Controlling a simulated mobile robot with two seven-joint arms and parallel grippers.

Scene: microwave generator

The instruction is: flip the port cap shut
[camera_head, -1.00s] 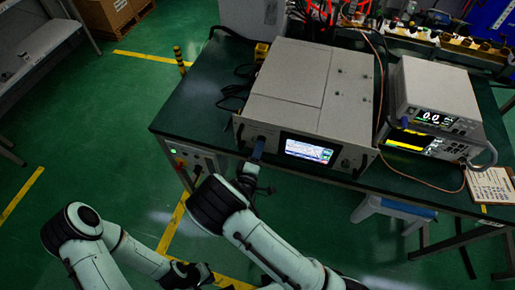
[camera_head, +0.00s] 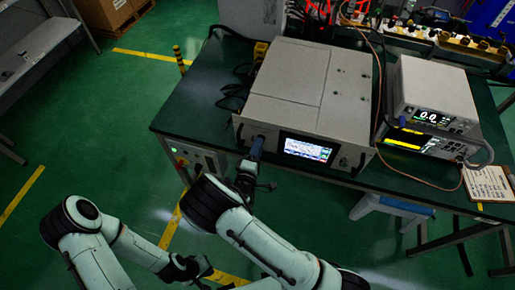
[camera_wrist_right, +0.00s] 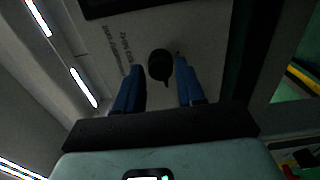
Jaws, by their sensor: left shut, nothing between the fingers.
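The microwave generator (camera_head: 305,95) is a pale grey box on the dark green bench, with a lit screen on its front. The port cap (camera_wrist_right: 160,64) is a small round black part on the grey front panel in the right wrist view. Whether it is open or shut is unclear. My right gripper (camera_head: 256,148) is at the left of the front panel. Its blue fingers (camera_wrist_right: 158,80) are apart, one on either side of the cap as the wrist view sees it; contact cannot be told. My left gripper (camera_head: 190,268) is shut and empty, low over the floor.
Two stacked instruments (camera_head: 435,105) stand right of the generator, with a cable and a notepad (camera_head: 487,184) near them. Black cables (camera_head: 236,92) lie left of the generator. A blue-topped stool (camera_head: 390,205) is under the bench.

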